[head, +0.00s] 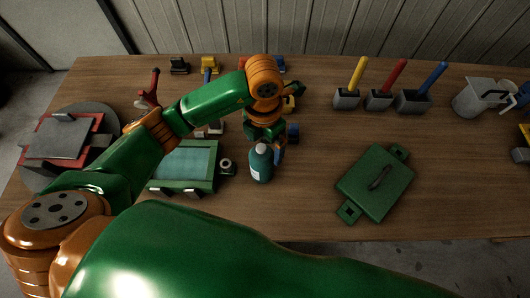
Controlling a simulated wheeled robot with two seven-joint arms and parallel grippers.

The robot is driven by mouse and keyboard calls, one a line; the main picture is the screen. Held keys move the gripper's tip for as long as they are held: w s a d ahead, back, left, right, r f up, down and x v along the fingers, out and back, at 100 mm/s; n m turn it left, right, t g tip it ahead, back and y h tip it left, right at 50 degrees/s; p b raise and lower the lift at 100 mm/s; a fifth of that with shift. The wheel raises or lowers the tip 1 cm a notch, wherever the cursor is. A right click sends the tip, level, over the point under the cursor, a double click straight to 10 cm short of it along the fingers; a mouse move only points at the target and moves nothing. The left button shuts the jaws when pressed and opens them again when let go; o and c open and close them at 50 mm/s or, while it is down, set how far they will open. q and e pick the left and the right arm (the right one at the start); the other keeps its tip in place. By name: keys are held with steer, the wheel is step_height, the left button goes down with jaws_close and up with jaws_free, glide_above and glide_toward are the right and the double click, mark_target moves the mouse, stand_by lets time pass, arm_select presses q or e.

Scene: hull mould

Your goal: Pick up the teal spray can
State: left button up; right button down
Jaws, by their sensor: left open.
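The teal spray can (260,166) stands upright on the wooden table, near the middle of the head view. It has a pale label low on its side and a grey top. My left arm reaches in from the left and bends down just behind the can. My left gripper (278,148) is open, close to the can's upper right side. The arm's wrist hides part of the gripper, and I cannot tell whether a finger touches the can. My right gripper is not in view.
A green tray with a teal panel (186,161) lies left of the can. A green lidded box (376,184) lies to the right. Holders with yellow, red and blue handles (378,99) stand behind it. A grey jug (474,97) stands far right. Table between can and box is clear.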

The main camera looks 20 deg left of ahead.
mark_target(260, 159)
arm_select(q)
steer(key=shift+s+a+f+p, duration=0.15)
steer(key=shift+s+f+p, duration=0.25)
steer(key=shift+f+p, duration=0.15)
steer(key=shift+s+a+f+p, duration=0.1)
steer(key=shift+s+f+p, duration=0.3)
steer(key=shift+f, duration=0.2)
step_height(260, 159, down, 3)
steer(key=shift+w+r, duration=0.1)
steer(key=shift+r, duration=0.1)
steer(key=shift+w+f, duration=0.15)
steer(key=shift+w, duration=0.15)
steer(key=shift+c, duration=1.3)
steer(key=c, duration=0.7)
jaws_close()
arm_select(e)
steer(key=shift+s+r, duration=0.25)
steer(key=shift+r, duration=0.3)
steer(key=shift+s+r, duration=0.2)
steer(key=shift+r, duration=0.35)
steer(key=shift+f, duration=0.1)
